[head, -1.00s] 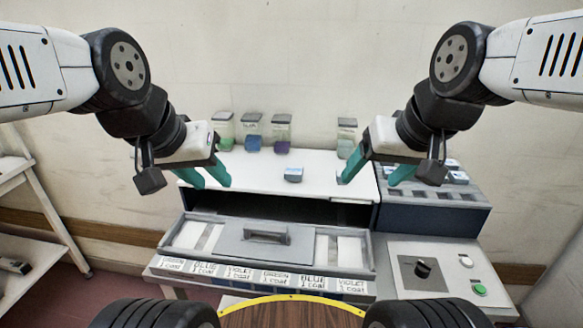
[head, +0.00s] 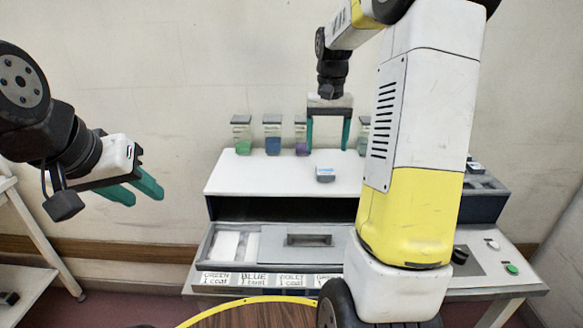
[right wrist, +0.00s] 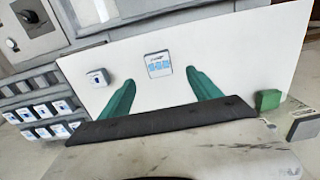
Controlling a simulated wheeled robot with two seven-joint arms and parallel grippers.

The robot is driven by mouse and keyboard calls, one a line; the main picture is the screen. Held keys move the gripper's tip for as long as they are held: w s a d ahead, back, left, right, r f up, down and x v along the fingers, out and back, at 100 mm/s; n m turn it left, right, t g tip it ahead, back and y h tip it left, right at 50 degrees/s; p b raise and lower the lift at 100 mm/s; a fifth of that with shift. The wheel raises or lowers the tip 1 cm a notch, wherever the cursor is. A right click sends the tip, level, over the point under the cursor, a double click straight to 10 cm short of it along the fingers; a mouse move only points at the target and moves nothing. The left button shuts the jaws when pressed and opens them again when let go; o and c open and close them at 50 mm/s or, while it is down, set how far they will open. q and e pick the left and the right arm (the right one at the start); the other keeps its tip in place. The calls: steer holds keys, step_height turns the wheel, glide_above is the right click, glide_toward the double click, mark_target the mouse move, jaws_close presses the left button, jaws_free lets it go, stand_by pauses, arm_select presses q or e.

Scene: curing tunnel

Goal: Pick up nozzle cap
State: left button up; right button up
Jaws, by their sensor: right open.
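A small grey block with a white and blue label (head: 325,174) sits on the white top (head: 280,178) of the machine. In the right wrist view the labelled block (right wrist: 158,66) lies just beyond and between my fingertips. A second small block (right wrist: 98,78) sits near the rack. No part is clearly marked as a nozzle cap; I cannot tell which is it. My right gripper (head: 329,147) is open and empty, fingers pointing down above the white top; it also shows in the right wrist view (right wrist: 160,80). My left gripper (head: 147,197) is open and empty, left of the machine.
Jars with coloured contents (head: 272,136) stand along the back of the top. A grey drawer with a handle (head: 308,240) is below at the front. A rack of labelled pieces (right wrist: 40,115) is beside the top. My right arm hides much of the right side in the head view.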

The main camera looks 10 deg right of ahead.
mark_target(325, 170)
steer(key=shift+w+f, duration=0.1)
steer(key=shift+f, duration=0.3)
step_height(325, 170, down, 7)
steer(key=shift+d+f, duration=0.1)
steer(key=c, duration=1.4)
steer(key=shift+c, duration=0.6)
